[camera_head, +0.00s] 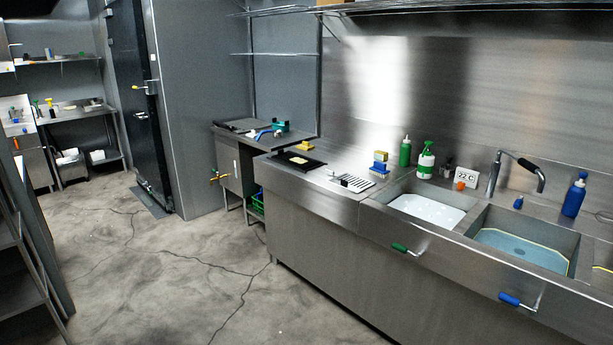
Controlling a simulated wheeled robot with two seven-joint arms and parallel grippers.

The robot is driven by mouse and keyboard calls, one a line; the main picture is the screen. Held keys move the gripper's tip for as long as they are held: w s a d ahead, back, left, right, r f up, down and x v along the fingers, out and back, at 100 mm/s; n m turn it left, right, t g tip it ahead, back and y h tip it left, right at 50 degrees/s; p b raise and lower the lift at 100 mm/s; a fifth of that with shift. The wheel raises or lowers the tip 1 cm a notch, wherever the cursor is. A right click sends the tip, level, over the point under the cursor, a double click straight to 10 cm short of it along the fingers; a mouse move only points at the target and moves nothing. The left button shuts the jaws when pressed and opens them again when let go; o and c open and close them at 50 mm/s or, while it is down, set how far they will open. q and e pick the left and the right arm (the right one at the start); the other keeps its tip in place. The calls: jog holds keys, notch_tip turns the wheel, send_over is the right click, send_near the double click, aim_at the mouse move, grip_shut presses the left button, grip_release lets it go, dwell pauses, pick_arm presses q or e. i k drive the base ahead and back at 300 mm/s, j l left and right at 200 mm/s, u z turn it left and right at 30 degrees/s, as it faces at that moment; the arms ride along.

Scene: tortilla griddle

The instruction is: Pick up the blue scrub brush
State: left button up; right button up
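I cannot tell for certain which item is the blue scrub brush. A blue long-shaped item (264,134) lies on the far side table. A small blue item (518,202) stands on the ledge behind the right basin. A blue-gripped metal handle (511,299) sticks out from the sink front, below that basin. Neither of my grippers is in view.
The steel sink counter (310,197) runs along the right wall, with a white-filled basin (428,209) and a bluish one (520,246). Green bottles (405,152), stacked sponges (380,162), a tap (494,172) and a blue bottle (574,196) stand there. The cracked floor is clear.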

aim_at(378, 167)
jog(key=i+z, duration=0.2)
jog(key=i, duration=0.3)
jog(key=i+j+z, duration=0.25)
jog(key=i, duration=0.3)
jog(key=i+j+z, duration=0.2)
jog(key=i, duration=0.3)
jog(key=i+j+z, duration=0.2)
jog(key=i+j, duration=0.15)
jog(key=i, duration=0.1)
